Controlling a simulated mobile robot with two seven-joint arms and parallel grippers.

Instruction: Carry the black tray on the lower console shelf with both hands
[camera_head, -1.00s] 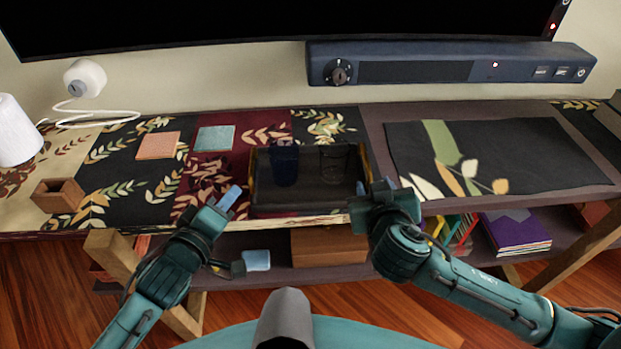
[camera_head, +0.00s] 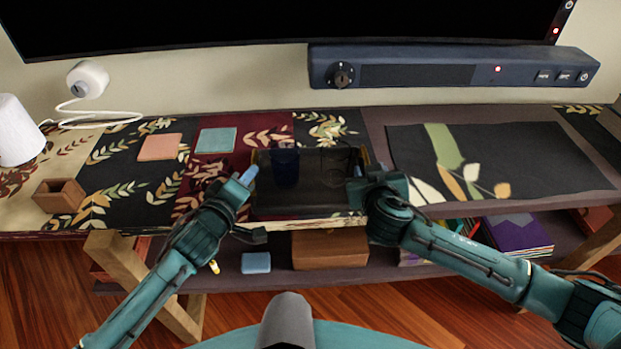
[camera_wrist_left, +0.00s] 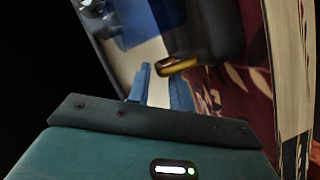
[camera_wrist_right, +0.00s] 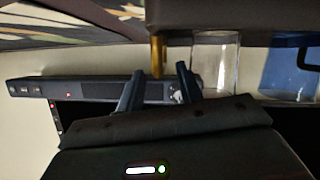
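The black tray (camera_head: 318,204) lies on the console's top surface, over the patterned runner. It holds a dark blue cup (camera_head: 285,165) and a clear glass (camera_head: 334,165). My left gripper (camera_head: 249,177) is at the tray's left end; in the left wrist view its fingers (camera_wrist_left: 160,88) are apart, just short of a gold handle (camera_wrist_left: 178,66). My right gripper (camera_head: 359,172) is at the tray's right end, covering part of it. In the right wrist view its fingers (camera_wrist_right: 159,85) stand open on either side of the other gold handle (camera_wrist_right: 157,56). Neither gripper visibly grips.
A soundbar (camera_head: 450,70) and the screen (camera_head: 250,20) are behind. A wooden box (camera_head: 60,195), pink coaster (camera_head: 160,147) and teal coaster (camera_head: 216,140) lie to the left. A dark mat (camera_head: 500,160) is to the right. The lower shelf holds a brown box (camera_head: 330,250) and books (camera_head: 515,235).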

